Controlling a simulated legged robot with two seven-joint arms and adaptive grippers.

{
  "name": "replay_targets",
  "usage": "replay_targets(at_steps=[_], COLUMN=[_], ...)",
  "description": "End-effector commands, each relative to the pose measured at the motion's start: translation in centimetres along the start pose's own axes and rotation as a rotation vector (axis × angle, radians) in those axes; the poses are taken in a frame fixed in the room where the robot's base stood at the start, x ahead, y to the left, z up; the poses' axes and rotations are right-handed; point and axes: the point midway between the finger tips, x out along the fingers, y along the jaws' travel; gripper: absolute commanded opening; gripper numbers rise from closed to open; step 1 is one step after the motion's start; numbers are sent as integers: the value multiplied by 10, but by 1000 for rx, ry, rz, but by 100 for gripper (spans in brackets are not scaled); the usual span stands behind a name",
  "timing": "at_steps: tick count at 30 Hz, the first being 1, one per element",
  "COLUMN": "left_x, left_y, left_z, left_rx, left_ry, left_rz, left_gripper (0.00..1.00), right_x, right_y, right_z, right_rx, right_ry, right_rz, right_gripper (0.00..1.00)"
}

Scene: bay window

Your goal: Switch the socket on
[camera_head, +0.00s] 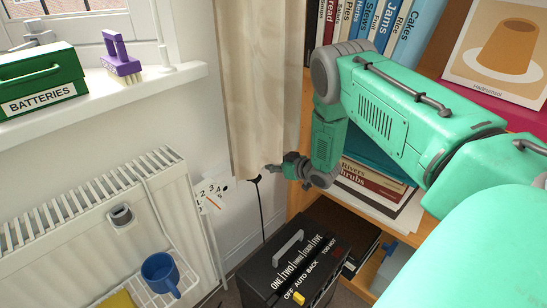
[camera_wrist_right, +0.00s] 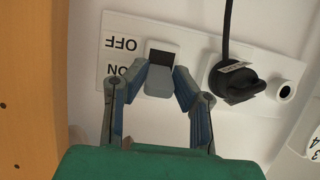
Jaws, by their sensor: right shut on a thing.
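The socket plate (camera_wrist_right: 193,52) is white and fixed to the wall. It shows upside-down OFF and ON labels beside its switch (camera_wrist_right: 160,57). The switch has a dark upper part near OFF and a pale lower part near ON. My right gripper (camera_wrist_right: 160,83) has its fingertips closed in on both sides of the switch's pale lower part. A black plug (camera_wrist_right: 236,83) with a cord sits in the socket beside it. In the head view my right gripper (camera_head: 274,170) reaches the wall below the curtain, where the plate is mostly hidden. My left gripper is out of view.
A beige curtain (camera_head: 256,80) hangs just above my right gripper. A bookshelf (camera_head: 300,120) stands close on the right. A black box with a handle (camera_head: 290,262) is on the floor below. A radiator (camera_head: 80,225) with a blue mug (camera_head: 160,272) is on the left.

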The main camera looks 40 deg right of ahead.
Motion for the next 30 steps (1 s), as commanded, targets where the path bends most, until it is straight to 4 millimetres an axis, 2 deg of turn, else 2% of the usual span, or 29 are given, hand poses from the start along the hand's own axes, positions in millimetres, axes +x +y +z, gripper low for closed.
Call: replay_targets(at_steps=[3, 13, 14, 15, 25, 30], left_x=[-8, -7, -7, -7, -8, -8], left_y=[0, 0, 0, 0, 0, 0], left_z=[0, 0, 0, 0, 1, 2], left_rx=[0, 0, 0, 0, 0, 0], left_ry=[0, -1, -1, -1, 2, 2], left_rz=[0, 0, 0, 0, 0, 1], left_gripper=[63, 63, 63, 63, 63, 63], right_x=[-1, 0, 0, 0, -1, -18], right_y=[1, 2, 2, 2, 1, 1], right_z=[-4, -2, -2, -2, -2, -3], right_rx=[-1, -1, -1, -1, -1, 1], right_ry=[-37, -46, -46, -46, -45, -45], right_rz=[2, 4, 4, 4, 3, 5], right_gripper=[0, 0, 29, 43, 44, 44])
